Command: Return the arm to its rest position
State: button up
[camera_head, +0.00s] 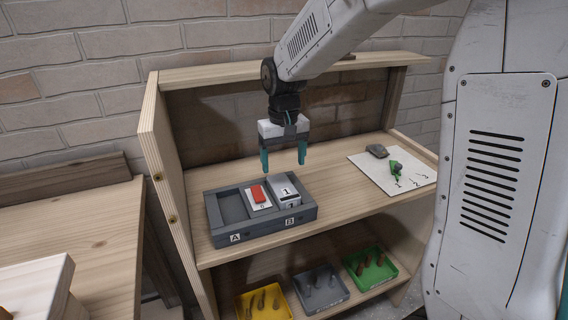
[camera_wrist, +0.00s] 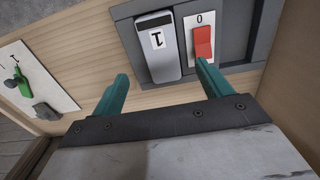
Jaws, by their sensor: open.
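My gripper (camera_head: 284,157) hangs from the white arm above the wooden shelf. Its two teal fingers point down and stand apart, with nothing between them. A grey tray (camera_head: 234,233) marked A and B sits on the shelf just below and left of my gripper. A grey block (camera_head: 284,188) marked 1 lies in its right part. A white card with a red block (camera_head: 258,194) lies beside it to the left. In the wrist view, my gripper (camera_wrist: 166,92) has the grey block (camera_wrist: 152,55) ahead of it and the red block (camera_wrist: 203,40) to the right.
A white numbered sheet (camera_head: 415,176) holds a green piece (camera_head: 396,168) and a grey piece (camera_head: 377,151) on the right. Yellow (camera_head: 243,307), grey (camera_head: 300,305) and green (camera_head: 378,283) trays stand on the lower shelf. The shelf's left side panel (camera_head: 165,165) rises beside the tray.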

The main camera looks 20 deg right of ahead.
dwell(0.3)
jog(key=s, duration=0.2)
jog(key=s+f+g, duration=0.1)
jog(key=shift+s+d, duration=0.1)
jog(key=shift+s, duration=0.25)
jog(key=s+d+r+t, duration=0.1)
jog(key=s+r, duration=0.3)
jog(key=s, duration=0.9)
jog(key=s+d+r+t, duration=0.1)
jog(key=s+r, duration=0.3)
jog(key=s, duration=0.9)
jog(key=shift+d+r, duration=0.3)
jog(key=shift+d, duration=0.15)
jog(key=shift+c, duration=0.4)
